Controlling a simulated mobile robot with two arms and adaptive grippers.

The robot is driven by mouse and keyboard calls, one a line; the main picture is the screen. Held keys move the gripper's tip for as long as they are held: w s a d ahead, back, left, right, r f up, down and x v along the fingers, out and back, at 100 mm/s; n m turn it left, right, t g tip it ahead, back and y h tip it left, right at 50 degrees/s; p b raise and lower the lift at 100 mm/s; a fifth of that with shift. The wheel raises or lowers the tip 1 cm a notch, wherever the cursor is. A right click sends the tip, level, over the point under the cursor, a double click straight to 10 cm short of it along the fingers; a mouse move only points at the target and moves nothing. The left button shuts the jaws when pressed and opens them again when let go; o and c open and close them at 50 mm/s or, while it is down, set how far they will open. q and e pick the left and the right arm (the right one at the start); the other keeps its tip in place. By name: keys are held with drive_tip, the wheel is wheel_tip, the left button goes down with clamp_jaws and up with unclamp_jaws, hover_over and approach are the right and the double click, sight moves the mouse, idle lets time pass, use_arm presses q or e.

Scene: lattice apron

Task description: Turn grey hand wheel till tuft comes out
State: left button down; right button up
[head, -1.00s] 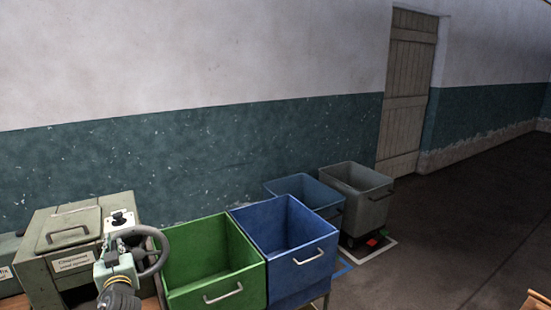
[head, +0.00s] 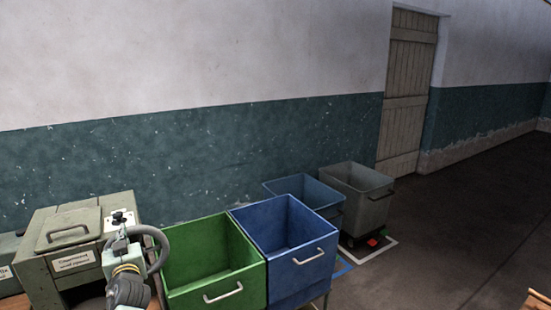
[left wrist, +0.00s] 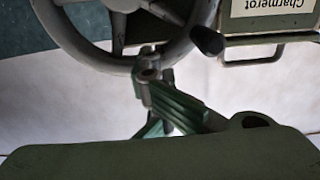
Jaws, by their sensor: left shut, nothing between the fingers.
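The grey hand wheel (head: 161,243) stands at the right front of the grey-green machine (head: 100,205) in the head view, partly hidden by my left arm. In the left wrist view its rim (left wrist: 72,42) arcs across the top, with spokes inside and a black knob (left wrist: 207,40) at the rim's right side. My left gripper (head: 121,243) is shut and empty in front of the wheel. In the left wrist view its fingertips (left wrist: 148,65) overlap the lower rim; I cannot tell whether they touch it. I see no tuft. My right gripper is out of view.
A green bin (head: 213,270) stands just right of the wheel, with a blue bin (head: 287,250) beside it. Two more bins, bluish (head: 305,192) and grey (head: 358,200), stand behind. Open floor (head: 440,240) lies to the right.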

use_arm(q)
drive_tip(key=shift+d+r, duration=0.15)
drive_tip(key=shift+d, duration=0.05)
drive_tip(key=w+d+b, duration=0.1)
drive_tip(key=w+d+r+b, duration=0.1)
drive_tip(key=d, duration=0.1)
drive_tip(key=shift+b, duration=0.3)
